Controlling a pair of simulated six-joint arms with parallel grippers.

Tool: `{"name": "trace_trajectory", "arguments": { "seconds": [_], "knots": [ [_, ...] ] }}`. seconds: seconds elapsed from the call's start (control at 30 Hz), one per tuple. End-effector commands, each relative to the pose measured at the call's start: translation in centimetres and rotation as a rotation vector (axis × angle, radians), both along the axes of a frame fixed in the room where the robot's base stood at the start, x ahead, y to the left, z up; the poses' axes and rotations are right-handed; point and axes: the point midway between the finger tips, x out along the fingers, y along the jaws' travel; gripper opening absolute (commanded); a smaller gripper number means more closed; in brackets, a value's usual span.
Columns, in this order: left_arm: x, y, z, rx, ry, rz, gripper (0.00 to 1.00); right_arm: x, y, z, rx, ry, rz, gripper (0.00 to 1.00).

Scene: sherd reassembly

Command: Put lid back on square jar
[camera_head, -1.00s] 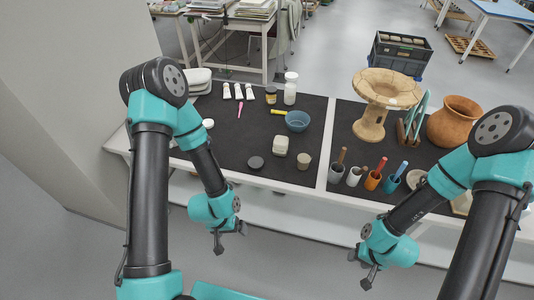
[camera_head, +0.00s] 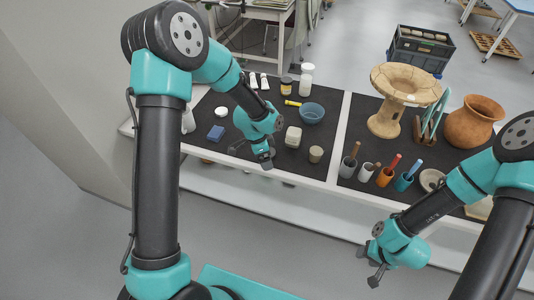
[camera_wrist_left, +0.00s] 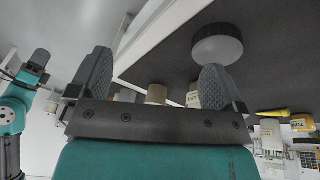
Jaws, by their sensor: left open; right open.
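The square jar (camera_head: 293,137) is a small cream block-shaped pot standing on the black mat left of the divider. In the left wrist view it is mostly hidden behind a finger; a pale labelled part (camera_wrist_left: 192,99) shows. A dark grey round disc (camera_wrist_left: 217,44), likely the lid, lies flat on the mat in the left wrist view, beyond one fingertip. In the head view my left arm hides it. My left gripper (camera_head: 252,157) is open and empty, close to the disc and left of the jar. My right gripper (camera_head: 369,268) is open and empty in front of the table.
A beige cup (camera_head: 316,154) stands right of the jar, with a blue bowl (camera_head: 311,113) behind. Tool cups (camera_head: 385,176), a stone pedestal bowl (camera_head: 384,120) and a clay pot (camera_head: 473,124) occupy the right mat.

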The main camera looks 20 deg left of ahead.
Motion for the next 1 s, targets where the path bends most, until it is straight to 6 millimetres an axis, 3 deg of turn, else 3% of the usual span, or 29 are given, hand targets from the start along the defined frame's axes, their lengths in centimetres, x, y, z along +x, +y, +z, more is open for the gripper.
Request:
{"name": "trace_trajectory", "arguments": {
  "seconds": [0.3, 0.5, 1.0],
  "knots": [
    [5.8, -0.6, 7.5, 0.177, -0.103, -0.644, 0.96, 0.0, 0.0, 0.0, 0.0, 0.0, 0.0, 0.46],
    [7.6, -0.5, 10.6, 0.256, -0.115, -0.867, 0.96, 0.0, 0.0, 0.0, 0.0, 0.0, 0.0, 0.46],
    [7.8, -0.4, 10.7, 0.269, -0.113, -0.904, 0.96, 0.0, 0.0, 0.0, 0.0, 0.0, 0.0, 0.46]
  ]
}}
